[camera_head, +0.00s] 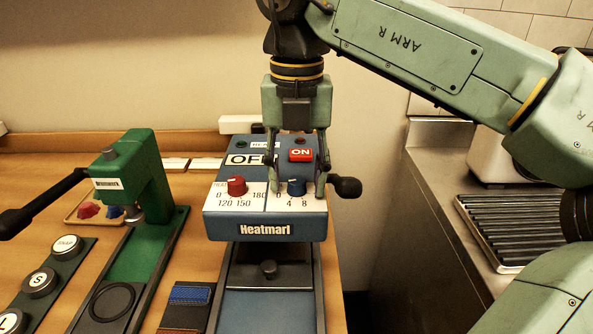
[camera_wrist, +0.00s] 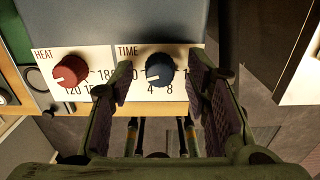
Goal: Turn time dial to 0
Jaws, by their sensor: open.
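The blue time dial (camera_head: 296,187) is on the right of the white panel on the blue Heatmarl machine (camera_head: 222,222), above the numbers 4 and 8. In the wrist view the time dial (camera_wrist: 160,69) shows a pale pointer mark at its lower left, but I cannot tell which number it marks. My gripper (camera_head: 297,190) points down with its fingers open, one on each side of the dial. In the wrist view my gripper (camera_wrist: 163,80) has a gap to the dial on both sides, and I see no clear contact.
The red heat dial (camera_head: 236,186) is close left of the time dial. A red ON button (camera_head: 301,155) and an OFF label (camera_head: 247,160) are behind. A black knob (camera_head: 347,187) sticks out right of my gripper. A green press (camera_head: 150,180) stands left.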

